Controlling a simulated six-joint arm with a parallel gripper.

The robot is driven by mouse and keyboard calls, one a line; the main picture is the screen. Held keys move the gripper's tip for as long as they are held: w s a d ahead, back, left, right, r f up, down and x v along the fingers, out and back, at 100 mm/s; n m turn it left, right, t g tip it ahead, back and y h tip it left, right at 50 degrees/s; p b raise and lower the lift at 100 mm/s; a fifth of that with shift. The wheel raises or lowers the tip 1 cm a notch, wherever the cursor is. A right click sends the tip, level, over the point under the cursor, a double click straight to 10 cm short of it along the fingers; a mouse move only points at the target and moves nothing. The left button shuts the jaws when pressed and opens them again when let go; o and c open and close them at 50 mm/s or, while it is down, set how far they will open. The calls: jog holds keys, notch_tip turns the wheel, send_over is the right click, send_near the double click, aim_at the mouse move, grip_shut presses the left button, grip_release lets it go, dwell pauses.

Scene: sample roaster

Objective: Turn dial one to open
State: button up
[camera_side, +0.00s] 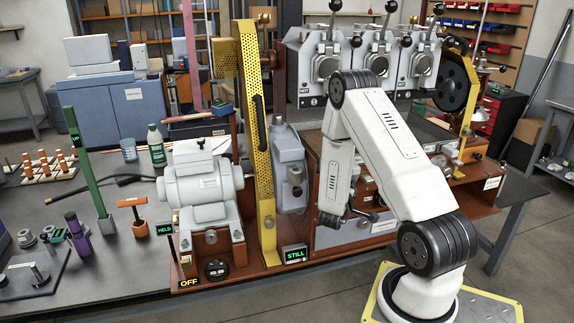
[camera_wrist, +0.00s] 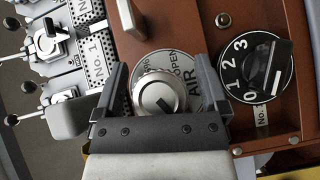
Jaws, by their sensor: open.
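The dial with the silver knob (camera_wrist: 152,98) sits on a round grey plate lettered OPEN and AIR in the wrist view. A dark mark on the knob face points to the lower right of the picture, away from the word OPEN. My gripper (camera_wrist: 161,64) is open, with one finger on each side of the knob. I cannot tell whether either finger touches it. In the side view my gripper (camera_side: 346,214) is at the roaster's front panel, and the dial is hidden there behind my arm.
A black knob (camera_wrist: 268,70) on a dial numbered 0 to 3 stands close right of my gripper. A label reading No. 1 (camera_wrist: 95,48) is at the upper left. A metal handle (camera_wrist: 132,18) stands out above. Small levers (camera_wrist: 44,40) line the left.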

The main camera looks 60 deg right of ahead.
grip_shut()
dwell(0.4)
jog(key=shift+a+f+m+t+y, duration=0.15)
jog(key=shift+m+t+y, duration=0.2)
jog(key=shift+m+y, duration=0.6)
jog(key=shift+d+f+m+t+y, duration=0.1)
jog(key=shift+m+t+y, duration=0.25)
jog(key=shift+m+y, duration=0.55)
jog(key=shift+y, duration=0.25)
grip_release()
